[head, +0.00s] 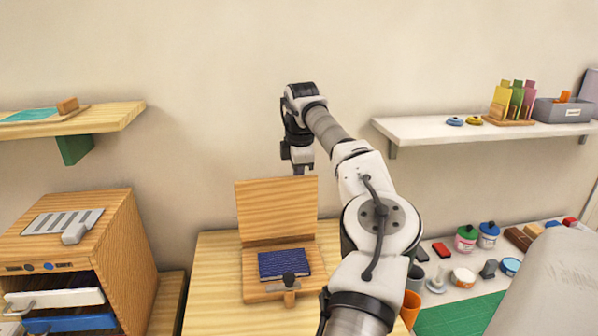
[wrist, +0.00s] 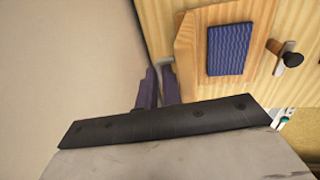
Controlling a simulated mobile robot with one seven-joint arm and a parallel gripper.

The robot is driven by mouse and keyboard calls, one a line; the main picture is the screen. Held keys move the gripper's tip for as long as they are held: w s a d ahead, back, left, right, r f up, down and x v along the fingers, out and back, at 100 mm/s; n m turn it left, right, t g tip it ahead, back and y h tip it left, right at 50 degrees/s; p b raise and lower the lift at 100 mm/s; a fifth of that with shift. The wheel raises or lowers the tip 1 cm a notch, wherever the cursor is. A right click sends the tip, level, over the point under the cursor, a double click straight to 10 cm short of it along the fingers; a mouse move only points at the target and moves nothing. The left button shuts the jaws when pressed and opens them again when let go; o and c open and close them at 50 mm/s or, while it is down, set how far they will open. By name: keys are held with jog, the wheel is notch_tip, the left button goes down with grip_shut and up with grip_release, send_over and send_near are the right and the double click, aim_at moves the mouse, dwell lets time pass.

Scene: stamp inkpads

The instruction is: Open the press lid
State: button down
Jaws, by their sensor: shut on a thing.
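The wooden press stands on the table with its lid (head: 262,212) raised, close to upright, at the back of its base (head: 255,290). A dark blue ribbed pad (head: 284,264) lies on the base, and it shows in the wrist view (wrist: 229,48). A latch with a black knob (head: 289,280) is at the base's front; it shows in the wrist view (wrist: 292,59). My gripper (head: 299,172) is at the lid's top edge, right of its middle. In the wrist view its purple fingers (wrist: 158,84) are close together; the grip on the lid is mostly hidden.
A wooden drawer cabinet (head: 125,235) stands at the left. A white shelf (head: 440,130) with stamps and a grey box (head: 563,112) is on the wall at right. Ink jars (head: 466,240), an orange cup (head: 411,305) and a green mat (head: 465,318) are right of the press.

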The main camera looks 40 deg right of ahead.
jog(key=shift+w+d+f, duration=0.25)
jog(key=shift+w+f, duration=0.05)
jog(key=shift+f, duration=0.15)
jog(key=c, duration=1.6)
grip_release()
jog(key=shift+w, duration=0.1)
jog(key=shift+o, duration=0.2)
jog(key=shift+f, duration=0.1)
notch_tip(320, 180, up, 15)
jog(key=s+a, duration=0.1)
jog(key=s, duration=0.1)
jog(key=shift+s+a, duration=0.2)
jog(key=shift+a, duration=0.05)
jog(key=shift+f, duration=0.1)
